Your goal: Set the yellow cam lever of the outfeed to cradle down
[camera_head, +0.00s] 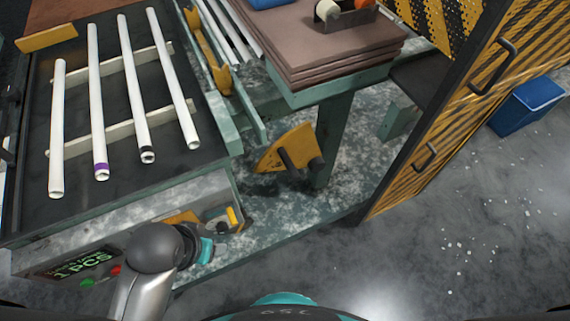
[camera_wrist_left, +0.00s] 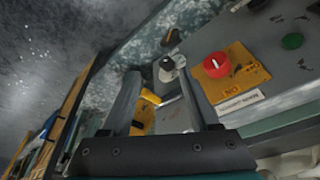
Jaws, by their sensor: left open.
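A small yellow lever-like piece (camera_head: 234,216) sits at the right end of the machine's front panel. It looks like the cam lever, but its setting cannot be told. In the left wrist view a yellow piece (camera_wrist_left: 150,97) shows between my fingers, with part of a yellow plate (camera_wrist_left: 140,118) below it. My left gripper (camera_head: 222,226) is at this panel end, close to the lever. Its fingers (camera_wrist_left: 160,75) are spread apart, one on each side of the yellow piece in the picture; contact cannot be told. My right gripper is not in view.
White tubes (camera_head: 96,100) lie on the rails of the dark table. A yellow V-shaped cradle (camera_head: 210,58) is at its right. The panel has a red button (camera_wrist_left: 215,65) and a green button (camera_wrist_left: 292,41). A yellow sector plate with dark handles (camera_head: 285,149) and a striped cabinet (camera_head: 440,140) stand right.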

